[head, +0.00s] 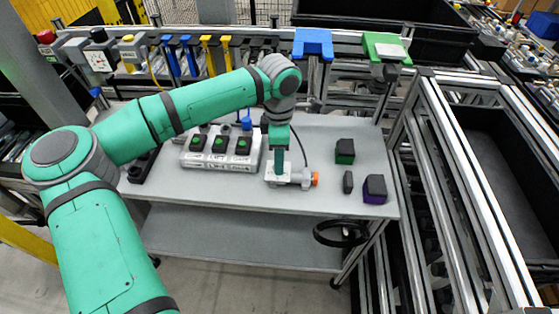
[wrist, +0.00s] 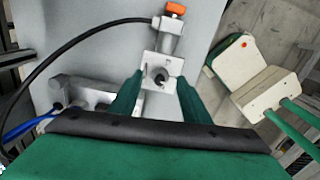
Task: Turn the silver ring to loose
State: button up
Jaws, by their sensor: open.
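A silver fitting (head: 292,177) with an orange end (head: 315,179) sits on the grey tabletop. I cannot tell for sure which round part is the silver ring. My gripper (head: 279,172) points down at the fitting. In the wrist view its two green fingers (wrist: 160,78) are open, one on each side of the round part. Contact cannot be made out.
A black cable (wrist: 85,38) curves from the fitting. A pale box with green buttons (head: 220,165) stands to the left. Metal rails (head: 440,150) border the right.

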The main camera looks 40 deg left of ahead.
jog(key=shift+f, duration=1)
jog(key=c, duration=1)
jog(key=shift+c, duration=0.2)
